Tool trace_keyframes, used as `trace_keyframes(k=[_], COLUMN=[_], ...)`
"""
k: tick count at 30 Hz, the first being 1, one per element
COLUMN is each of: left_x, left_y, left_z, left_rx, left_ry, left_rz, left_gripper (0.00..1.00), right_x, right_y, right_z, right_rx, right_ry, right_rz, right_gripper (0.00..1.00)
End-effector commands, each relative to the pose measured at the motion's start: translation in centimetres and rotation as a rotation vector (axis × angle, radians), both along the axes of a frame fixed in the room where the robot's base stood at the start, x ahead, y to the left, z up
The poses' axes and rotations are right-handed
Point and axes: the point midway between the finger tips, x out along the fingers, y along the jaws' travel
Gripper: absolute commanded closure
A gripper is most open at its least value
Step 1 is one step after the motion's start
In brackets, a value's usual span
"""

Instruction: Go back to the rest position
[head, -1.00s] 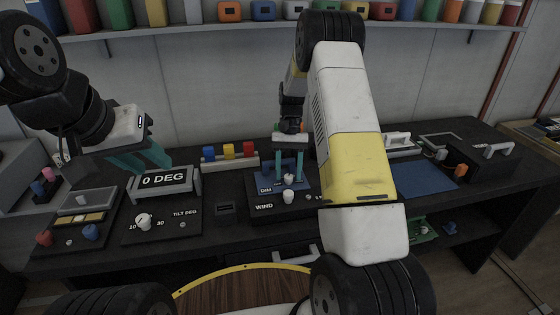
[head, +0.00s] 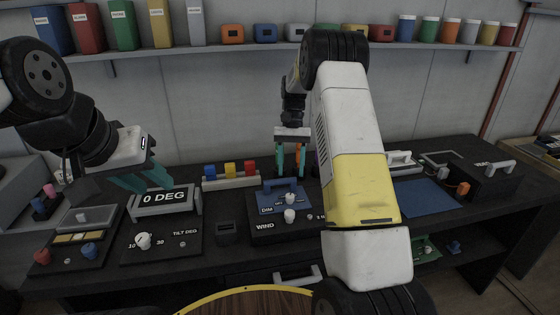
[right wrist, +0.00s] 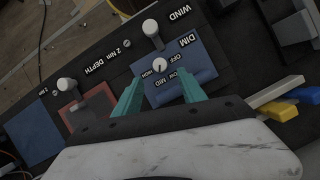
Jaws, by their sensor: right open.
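My right gripper (head: 290,174) is open and empty above the blue DIM panel (head: 268,208) in the head view. In the right wrist view its teal fingers (right wrist: 160,96) are spread apart, with the white DIM knob (right wrist: 160,66) beyond them, apart from both. That knob is ringed by OFF, LOW, MID and HIGH labels. The white WIND knob (head: 289,215) stands in front of the blue panel. My left gripper (head: 146,180) hangs at the left, its teal fingers just behind the 0 DEG display (head: 164,199); their gap is unclear.
A block with blue, red and yellow pieces (head: 231,183) stands behind the panels. A tilt dial (head: 143,241) is at the left. A shelf (head: 270,52) with binders and bins runs along the wall. My right arm hides part of the desk.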

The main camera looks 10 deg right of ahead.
Motion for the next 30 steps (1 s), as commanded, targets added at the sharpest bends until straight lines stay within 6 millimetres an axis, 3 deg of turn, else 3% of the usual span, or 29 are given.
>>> trace_keyframes(k=[5,11,15,21,26,30], left_x=[0.0,0.0,0.0,0.0,0.0,0.0], left_y=[0.0,0.0,0.0,0.0,0.0,0.0], left_z=[0.0,0.0,0.0,0.0,0.0,0.0], left_rx=[0.000,0.000,0.000,0.000,0.000,0.000], left_ry=[0.000,0.000,0.000,0.000,0.000,0.000], left_rz=[0.000,0.000,0.000,0.000,0.000,0.000], left_gripper=[0.64,0.64,0.64,0.64,0.64,0.64], right_x=[-0.8,-4.4,-8.1,-14.3,-19.6,-23.9], right_y=[0.0,0.3,0.7,1.4,2.0,2.5], right_z=[2.5,9.5,13.7,17.9,19.7,19.9], right_rx=[0.013,0.051,0.074,0.093,0.095,0.089], right_ry=[-0.049,-0.216,-0.344,-0.532,-0.683,-0.805], right_rz=[0.006,0.038,0.071,0.124,0.169,0.211], right_gripper=[0.52,0.52,0.52,0.52,0.52,0.52])
